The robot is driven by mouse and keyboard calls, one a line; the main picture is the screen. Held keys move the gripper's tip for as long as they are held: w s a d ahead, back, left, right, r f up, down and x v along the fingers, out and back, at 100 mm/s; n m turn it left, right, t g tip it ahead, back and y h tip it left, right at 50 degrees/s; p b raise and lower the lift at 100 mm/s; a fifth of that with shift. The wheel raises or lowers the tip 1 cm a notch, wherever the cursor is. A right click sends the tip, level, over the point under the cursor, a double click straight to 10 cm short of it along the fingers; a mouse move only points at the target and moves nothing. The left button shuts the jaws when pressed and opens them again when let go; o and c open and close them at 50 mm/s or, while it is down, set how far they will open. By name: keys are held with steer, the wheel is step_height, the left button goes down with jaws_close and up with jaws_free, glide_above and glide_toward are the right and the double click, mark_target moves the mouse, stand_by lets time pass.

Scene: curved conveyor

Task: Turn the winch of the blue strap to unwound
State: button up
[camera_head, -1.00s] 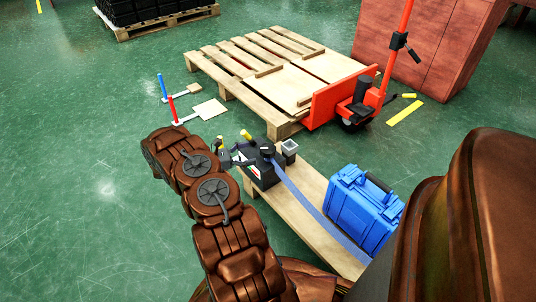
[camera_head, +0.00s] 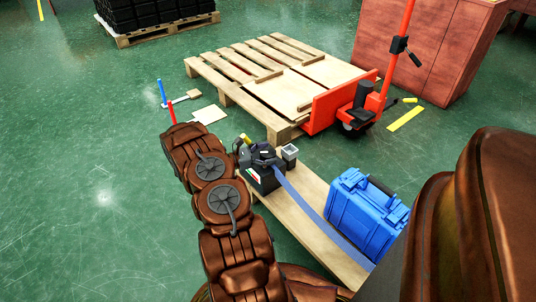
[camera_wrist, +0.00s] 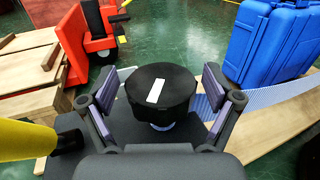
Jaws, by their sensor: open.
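The winch's round black knob (camera_wrist: 160,88) has a white bar mark on top, which lies slanted in the wrist view. My gripper (camera_wrist: 159,92) is open, with one finger on each side of the knob and small gaps visible. In the head view my gripper (camera_head: 250,154) is at the black winch unit (camera_head: 266,178) and partly hides its knob. The blue strap (camera_head: 310,197) runs from the winch along a wooden board toward a blue case. It also shows behind the right finger in the wrist view (camera_wrist: 262,98).
A blue case (camera_head: 362,215) stands on the wooden board (camera_head: 295,215). A pallet (camera_head: 245,75) and red pallet truck (camera_head: 340,100) stand behind. Green floor is clear at left.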

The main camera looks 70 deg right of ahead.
steer(key=shift+c, duration=0.3)
steer(key=c, duration=1)
steer(key=shift+a, duration=0.15)
steer(key=shift+c, duration=0.4)
steer(key=shift+w, duration=0.1)
